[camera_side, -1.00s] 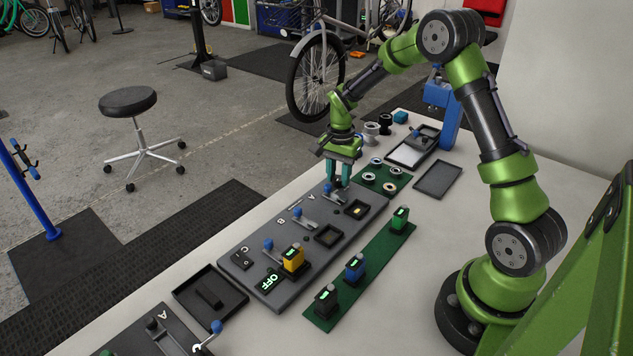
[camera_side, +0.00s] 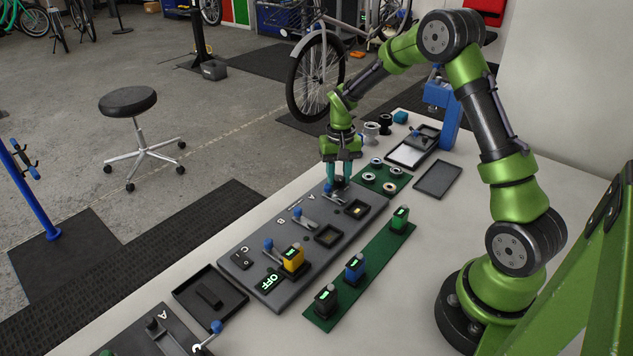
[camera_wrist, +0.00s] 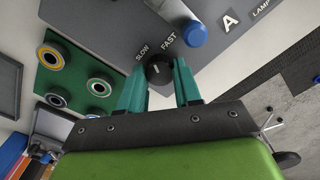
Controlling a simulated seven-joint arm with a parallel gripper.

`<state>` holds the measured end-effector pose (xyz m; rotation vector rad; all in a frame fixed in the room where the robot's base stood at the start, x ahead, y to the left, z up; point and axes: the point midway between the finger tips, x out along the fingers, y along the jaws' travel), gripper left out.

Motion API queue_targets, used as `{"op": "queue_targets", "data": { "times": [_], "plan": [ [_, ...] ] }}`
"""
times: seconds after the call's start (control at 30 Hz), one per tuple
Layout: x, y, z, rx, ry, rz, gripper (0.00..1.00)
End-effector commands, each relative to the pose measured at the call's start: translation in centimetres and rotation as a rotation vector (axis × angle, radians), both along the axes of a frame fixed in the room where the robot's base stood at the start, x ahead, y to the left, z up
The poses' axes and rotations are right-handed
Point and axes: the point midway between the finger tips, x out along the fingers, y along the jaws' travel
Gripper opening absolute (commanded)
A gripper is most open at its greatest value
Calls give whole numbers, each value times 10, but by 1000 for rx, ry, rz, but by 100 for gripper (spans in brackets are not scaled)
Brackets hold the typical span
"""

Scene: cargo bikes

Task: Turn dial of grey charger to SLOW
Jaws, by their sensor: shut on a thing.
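The grey charger (camera_side: 262,278) is a long dark-grey panel on the bench, with stations A, B and C. Its dial (camera_wrist: 159,70) is a small black knob with a white pointer line at the panel's far end. SLOW (camera_wrist: 142,53) and FAST (camera_wrist: 168,40) are printed beside it in the wrist view. The pointer seems to aim between the two words; its exact setting is hard to tell. My gripper (camera_wrist: 160,84) has its teal fingers on either side of the dial, shut on it. In the side view my gripper (camera_side: 337,184) points down and hides the dial.
A lever with a blue knob (camera_wrist: 194,34) stands close to the dial. A yellow block (camera_side: 293,258) sits at station C. A green strip (camera_side: 329,310) holds several coloured blocks in front. A green mat (camera_side: 394,187) with several rings lies beyond the panel's far end.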

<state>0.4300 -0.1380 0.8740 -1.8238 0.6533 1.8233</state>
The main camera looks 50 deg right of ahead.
Motion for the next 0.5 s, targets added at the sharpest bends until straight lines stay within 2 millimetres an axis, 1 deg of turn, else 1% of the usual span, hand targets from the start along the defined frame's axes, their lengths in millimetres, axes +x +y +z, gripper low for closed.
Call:
{"op": "queue_targets", "data": {
  "times": [0.2,0.5],
  "plan": [
    [0,0,1,1,0,191,3],
    [0,0,1,1,0,393,3]
  ]
}}
